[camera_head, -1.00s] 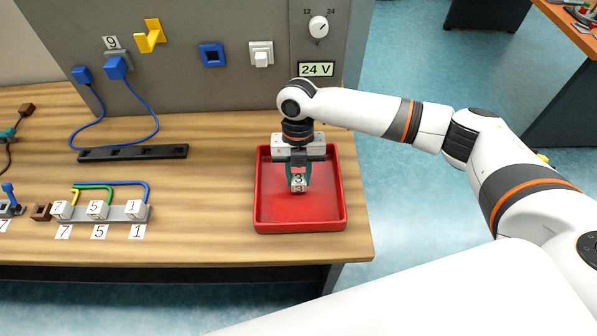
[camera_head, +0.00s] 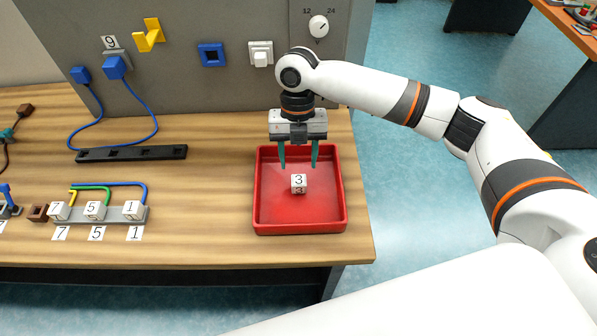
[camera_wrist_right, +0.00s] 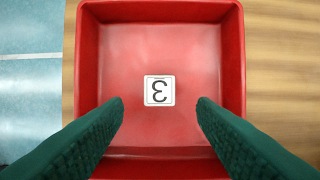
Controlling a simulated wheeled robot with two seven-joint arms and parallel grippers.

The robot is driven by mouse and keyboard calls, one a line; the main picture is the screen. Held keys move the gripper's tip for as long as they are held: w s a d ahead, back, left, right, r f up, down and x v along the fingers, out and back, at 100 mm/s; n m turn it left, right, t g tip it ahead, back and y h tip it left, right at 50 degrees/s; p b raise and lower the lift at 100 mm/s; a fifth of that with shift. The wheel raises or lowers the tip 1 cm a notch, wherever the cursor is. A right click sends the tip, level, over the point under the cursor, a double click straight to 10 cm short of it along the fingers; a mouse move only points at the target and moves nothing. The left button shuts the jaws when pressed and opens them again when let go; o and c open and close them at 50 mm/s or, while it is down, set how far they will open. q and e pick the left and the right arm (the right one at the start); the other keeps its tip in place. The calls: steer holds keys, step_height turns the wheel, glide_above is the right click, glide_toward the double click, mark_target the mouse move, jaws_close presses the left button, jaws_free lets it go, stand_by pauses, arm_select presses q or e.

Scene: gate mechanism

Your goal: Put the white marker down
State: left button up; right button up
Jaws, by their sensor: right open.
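The white marker (camera_head: 299,184) is a small white cube with a black 3 on its faces. It sits in the red tray (camera_head: 259,200), near the middle of the tray floor. In the right wrist view the marker (camera_wrist_right: 159,90) lies flat and centred between the fingers, touching neither. My right gripper (camera_head: 299,166) is open and empty above the tray, its green fingers spread to either side of and above the marker. It also shows in the right wrist view (camera_wrist_right: 160,105). My left gripper is not in view.
A grey holder (camera_head: 113,218) with white numbered cubes and coloured wires stands left of the tray. A black strip (camera_head: 131,153) lies behind it. The grey panel (camera_head: 230,90) with a switch, a knob and a blue socket rises at the back.

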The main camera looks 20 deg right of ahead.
steer(key=v, duration=0.6)
steer(key=shift+r+b, duration=0.3)
steer(key=shift+b, duration=0.1)
steer(key=shift+w, duration=0.1)
